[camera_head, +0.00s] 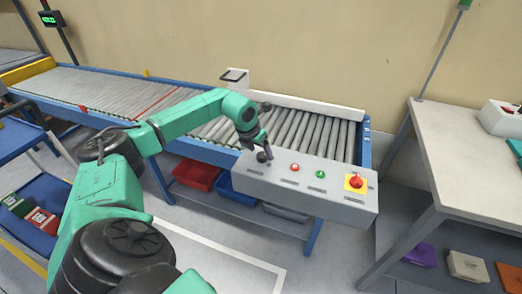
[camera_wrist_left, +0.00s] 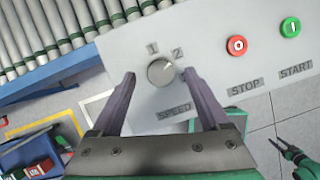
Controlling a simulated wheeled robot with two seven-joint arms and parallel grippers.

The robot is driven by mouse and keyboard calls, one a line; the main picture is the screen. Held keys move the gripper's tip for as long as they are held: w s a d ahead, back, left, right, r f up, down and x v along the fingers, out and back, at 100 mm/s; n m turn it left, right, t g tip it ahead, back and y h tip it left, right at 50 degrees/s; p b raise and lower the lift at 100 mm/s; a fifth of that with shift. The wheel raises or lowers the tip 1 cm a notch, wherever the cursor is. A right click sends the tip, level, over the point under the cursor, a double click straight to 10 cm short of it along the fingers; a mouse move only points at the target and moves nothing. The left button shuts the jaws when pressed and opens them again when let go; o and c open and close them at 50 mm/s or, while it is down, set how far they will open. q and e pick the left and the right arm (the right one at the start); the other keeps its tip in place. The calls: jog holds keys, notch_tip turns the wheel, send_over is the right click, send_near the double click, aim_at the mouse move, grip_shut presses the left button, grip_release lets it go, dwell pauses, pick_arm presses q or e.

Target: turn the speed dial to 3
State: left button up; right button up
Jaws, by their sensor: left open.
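The speed dial (camera_wrist_left: 161,72) is a round grey knob on the light grey control panel (camera_head: 225,178). In the left wrist view the numbers 1 and 2 show above it and the SPEED label below it. No 3 is visible; the right-hand finger covers part of the panel there. The dial's mark seems to point up and right, near the 2. My left gripper (camera_head: 264,151) is open, with its fingers on either side of the dial; I cannot tell if they touch it. My right gripper (camera_wrist_left: 283,146) shows small at the lower right of the left wrist view.
To the right of the dial are a red STOP button (camera_head: 295,167), a green START button (camera_head: 321,174) and a red emergency knob (camera_head: 357,182) on yellow. A roller conveyor (camera_head: 310,128) runs behind the panel. A grey table (camera_head: 465,150) stands at the right.

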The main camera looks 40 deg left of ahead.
pick_arm(q)
jog(key=shift+x, duration=0.8)
pick_arm(e)
jog(key=shift+w+d+r, duration=0.1)
jog(key=shift+d+r, duration=0.05)
jog(key=shift+d, duration=0.15)
pick_arm(q)
jog(key=shift+d, duration=0.1)
grip_shut()
jog(key=shift+m+h+b, duration=0.6)
jog(key=shift+m+b, duration=0.2)
jog(key=shift+m, duration=0.4)
jog(key=m+h+b, duration=0.1)
jog(key=m, duration=0.1)
jog(key=shift+m, duration=0.3)
jog(key=m, duration=0.2)
jog(key=m+g+h, duration=0.1)
jog(key=shift+w+a+r+m, duration=0.15)
jog(key=shift+a+m, duration=0.1)
jog(key=shift+m, duration=0.05)
jog(key=shift+m+g+h, duration=0.5)
jog(key=shift+m, duration=1.2)
pick_arm(e)
jog(key=shift+a+f, duration=0.1)
jog(key=shift+f, duration=1.4)
